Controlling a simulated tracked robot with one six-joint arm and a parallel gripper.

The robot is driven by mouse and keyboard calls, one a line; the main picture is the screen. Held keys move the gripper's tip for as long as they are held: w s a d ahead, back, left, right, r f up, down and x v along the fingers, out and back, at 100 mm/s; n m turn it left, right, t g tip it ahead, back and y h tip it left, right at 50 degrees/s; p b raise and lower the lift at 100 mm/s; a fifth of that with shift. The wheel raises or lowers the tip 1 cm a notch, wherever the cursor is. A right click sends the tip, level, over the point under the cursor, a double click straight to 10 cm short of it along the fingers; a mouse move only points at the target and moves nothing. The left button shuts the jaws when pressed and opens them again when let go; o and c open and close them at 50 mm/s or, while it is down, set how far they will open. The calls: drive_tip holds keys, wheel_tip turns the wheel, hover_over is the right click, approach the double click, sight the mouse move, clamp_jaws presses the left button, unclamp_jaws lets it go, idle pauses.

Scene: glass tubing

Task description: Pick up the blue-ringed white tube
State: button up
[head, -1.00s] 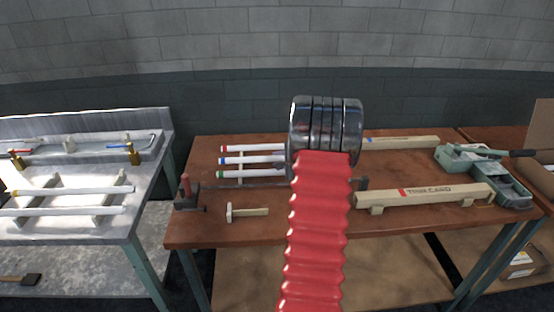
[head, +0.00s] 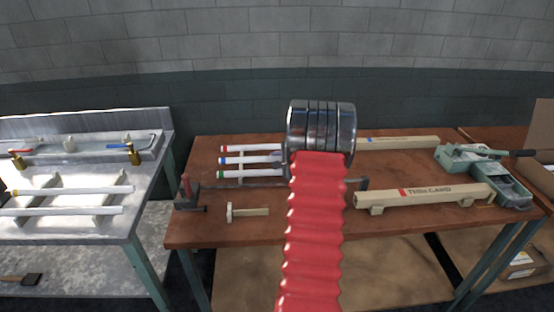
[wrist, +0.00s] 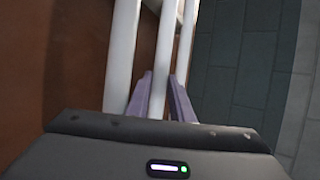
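The blue-ringed white tube (head: 250,160) lies on the brown bench in the head view, between a red-ended tube (head: 250,148) and a green-ended tube (head: 248,173). Their right ends are hidden behind my wrist. My gripper is hidden behind my arm in the head view. In the wrist view my gripper (wrist: 163,98) is open, with one finger either side of the middle white tube (wrist: 166,58). No coloured ring shows there, but its middle place matches the blue-ringed tube. I cannot tell whether the fingers touch it. Other white tubes lie left (wrist: 121,55) and right (wrist: 188,40).
A small hammer (head: 248,211) lies in front of the tubes. A grey bench (head: 75,222) with more tubes stands left. A block wall is behind.

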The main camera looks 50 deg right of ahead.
clamp_jaws()
drive_tip(key=shift+f, duration=0.1)
wheel_tip(320, 180, up, 10)
idle(0.5)
drive_tip(key=shift+s, duration=0.1)
idle(0.4)
